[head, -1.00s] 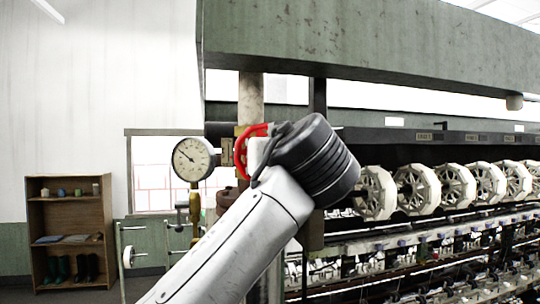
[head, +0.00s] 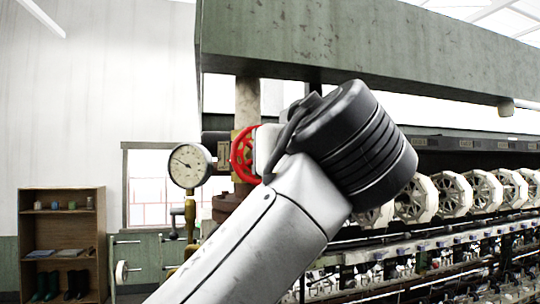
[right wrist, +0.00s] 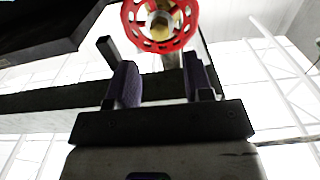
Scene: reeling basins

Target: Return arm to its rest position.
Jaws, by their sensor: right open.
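My arm crosses the middle of the head view, a white link ending in a black ribbed joint; its gripper is hidden there. In the right wrist view my right gripper (right wrist: 160,75) shows two dark fingers standing apart with nothing between them. A red handwheel (right wrist: 160,45) with a brass hub is beyond the fingertips, at the top of that view, and looks clear of them. In the head view the red handwheel (head: 236,157) sits on the valve pipe, its right part covered by my arm. My left gripper is in neither view.
A round pressure gauge (head: 189,165) stands left of the handwheel. A green overhead beam (head: 350,45) spans above. White reels (head: 453,194) line the machine at right. A brown shelf (head: 62,236) stands at far left.

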